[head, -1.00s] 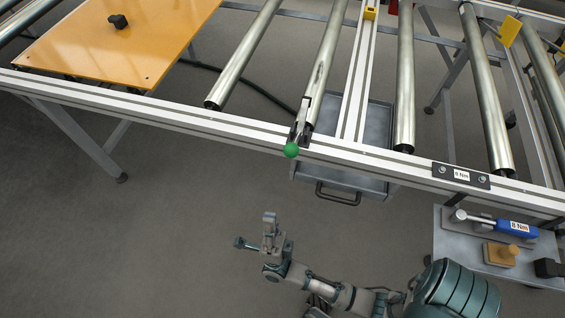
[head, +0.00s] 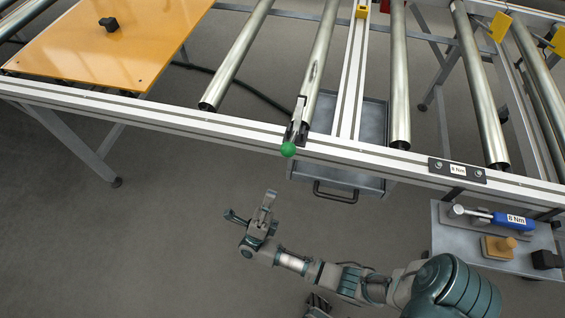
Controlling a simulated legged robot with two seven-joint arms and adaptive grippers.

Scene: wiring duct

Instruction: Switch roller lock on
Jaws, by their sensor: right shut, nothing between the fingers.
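The roller lock is a grey lever (head: 299,112) with a green ball knob (head: 288,150), mounted on the front rail at the end of one roller. The lever stands along the roller, and the knob hangs at the rail's front edge. My right gripper (head: 252,208) is below and slightly left of the knob in the head view, in front of the rail. It is apart from the knob, shut and empty. My left gripper is not in view.
The aluminium front rail (head: 180,122) runs across the view with several steel rollers behind it. An orange plate (head: 100,50) lies at left. A grey drawer unit (head: 335,178) is under the rail. A side shelf (head: 455,238) at right holds a blue torque tool (head: 507,220).

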